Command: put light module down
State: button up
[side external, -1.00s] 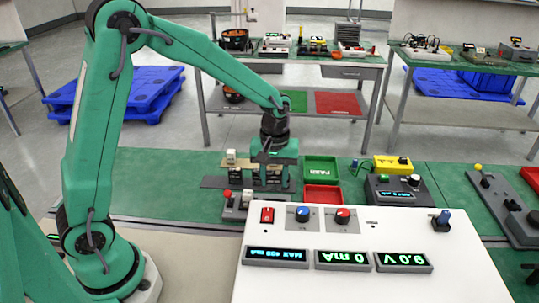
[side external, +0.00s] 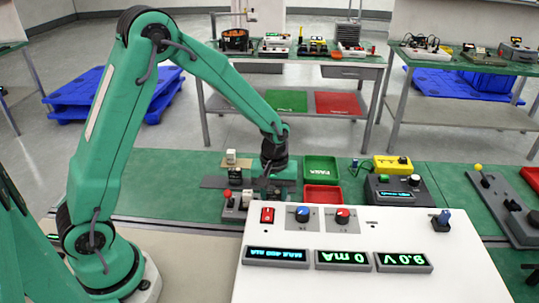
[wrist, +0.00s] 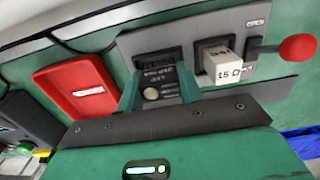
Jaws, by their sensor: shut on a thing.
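The light module (wrist: 160,88) is a dark block with small lettering and a pale round spot, seen between my fingers in the wrist view. My gripper (wrist: 160,98) is shut on it. A dark socket (wrist: 158,57) on the grey rack plate (wrist: 128,45) lies right at its far end; whether the module touches it I cannot tell. In the side view my gripper (side external: 272,188) is low over the rack, and the module is hidden there.
A white 15 Ω module (wrist: 226,68) stands in the socket to the right, near a red-knobbed lever (wrist: 298,48). A red tray (wrist: 72,85) is to the left. In the side view a green tray (side external: 320,168) and a white control panel (side external: 380,275) stand nearby.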

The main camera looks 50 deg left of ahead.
aim_at(274, 192)
jog(key=shift+f, duration=0.2)
jog(key=o, duration=1)
jog(key=shift+r, duration=0.15)
notch_tip(274, 192, up, 11)
jog(key=shift+r, duration=0.55)
jog(key=shift+r, duration=0.1)
